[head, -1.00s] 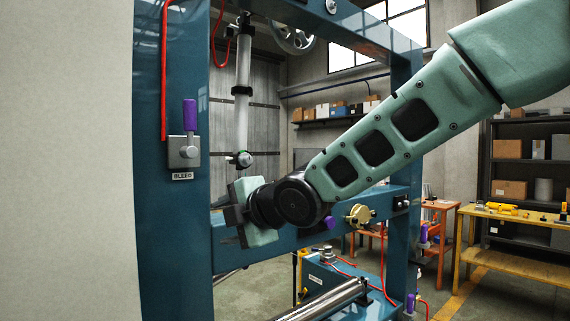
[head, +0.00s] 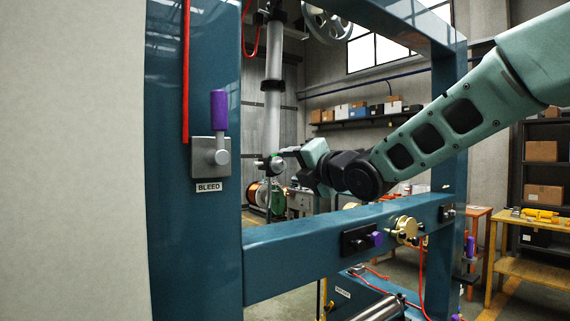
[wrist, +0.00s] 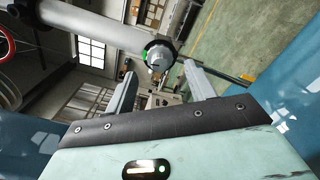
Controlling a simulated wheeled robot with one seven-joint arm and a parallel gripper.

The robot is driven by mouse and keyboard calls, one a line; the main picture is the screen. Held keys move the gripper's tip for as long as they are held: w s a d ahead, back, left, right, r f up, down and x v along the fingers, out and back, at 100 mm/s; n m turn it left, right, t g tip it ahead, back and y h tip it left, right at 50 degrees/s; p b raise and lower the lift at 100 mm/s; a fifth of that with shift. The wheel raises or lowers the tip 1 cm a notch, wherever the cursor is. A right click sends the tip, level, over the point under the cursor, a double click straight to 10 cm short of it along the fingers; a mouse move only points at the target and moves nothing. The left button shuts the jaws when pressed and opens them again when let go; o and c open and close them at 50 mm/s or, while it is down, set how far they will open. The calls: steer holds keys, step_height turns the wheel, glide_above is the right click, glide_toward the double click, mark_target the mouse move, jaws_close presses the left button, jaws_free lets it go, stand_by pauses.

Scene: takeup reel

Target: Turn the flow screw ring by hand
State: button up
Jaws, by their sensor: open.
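The flow screw ring (head: 274,166) is a small dark and metal knurled-looking fitting with a green mark at the lower end of a grey vertical tube (head: 272,115). In the wrist view the ring (wrist: 158,55) shows at the tube's end, ahead of and roughly between my two fingers. My gripper (head: 286,155) is beside the ring, coming from the right. In the wrist view its two grey fingers (wrist: 160,80) stand apart with nothing between them. I cannot tell whether a fingertip touches the ring.
The blue frame's left post (head: 190,250) carries a purple-handled BLEED valve (head: 219,125). A crossbar (head: 300,252) runs below my arm, with a purple knob (head: 375,239) and a brass fitting (head: 405,229). A red hose (head: 186,70) hangs on the post. Open space lies behind the frame.

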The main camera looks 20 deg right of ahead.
mark_target(283, 165)
steer(key=p+x, duration=0.2)
steer(key=x, duration=0.2)
steer(key=shift+r, duration=0.2)
steer(key=shift+f, duration=0.2)
steer(key=shift+w+a+b, duration=0.15)
steer(key=shift+w+b, duration=0.15)
steer(key=shift+b, duration=0.35)
steer(key=c, duration=0.7)
